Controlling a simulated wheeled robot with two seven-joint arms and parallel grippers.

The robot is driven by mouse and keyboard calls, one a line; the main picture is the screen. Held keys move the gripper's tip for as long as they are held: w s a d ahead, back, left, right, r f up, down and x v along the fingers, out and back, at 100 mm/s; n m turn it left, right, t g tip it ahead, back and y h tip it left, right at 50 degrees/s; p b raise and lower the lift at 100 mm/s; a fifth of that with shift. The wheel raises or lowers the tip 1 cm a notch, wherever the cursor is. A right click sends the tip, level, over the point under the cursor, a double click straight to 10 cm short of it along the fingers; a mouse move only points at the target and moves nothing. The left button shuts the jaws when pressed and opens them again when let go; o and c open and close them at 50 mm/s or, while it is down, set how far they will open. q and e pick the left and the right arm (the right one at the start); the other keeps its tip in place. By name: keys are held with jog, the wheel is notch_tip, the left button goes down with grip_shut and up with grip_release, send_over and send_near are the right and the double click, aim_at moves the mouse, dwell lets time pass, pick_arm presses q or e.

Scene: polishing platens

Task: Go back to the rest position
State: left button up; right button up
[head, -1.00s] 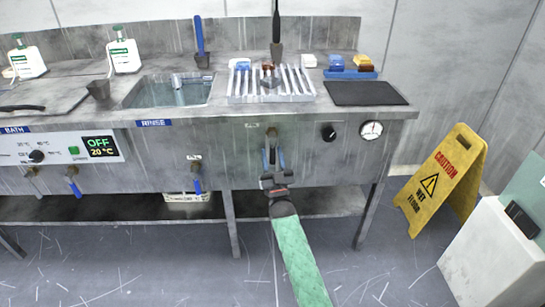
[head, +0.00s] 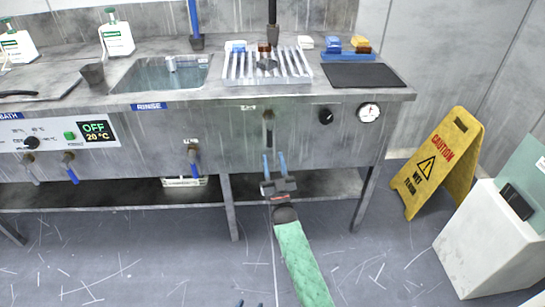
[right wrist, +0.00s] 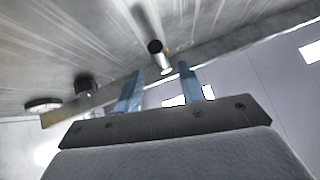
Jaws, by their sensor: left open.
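My right gripper (head: 275,163) is at the end of the green-sleeved arm in the head view. Its two blue fingers are apart with nothing between them. They point up toward a tap (head: 268,128) on the front of the steel bench and are a little below it, clear of it. In the right wrist view the open fingers (right wrist: 160,88) show, with the tap's dark round end (right wrist: 155,46) beyond them.
The steel bench (head: 220,125) holds a sink (head: 165,74), a slotted rack (head: 265,68) and a black mat (head: 360,75). A lower shelf (head: 320,186) and legs lie beneath. A yellow caution sign (head: 435,165) and a white pedestal (head: 490,240) stand at right. The floor in front is open.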

pick_arm(q)
jog(key=shift+s+f, duration=0.1)
jog(key=shift+s, duration=0.05)
pick_arm(e)
jog(key=shift+h, duration=0.3)
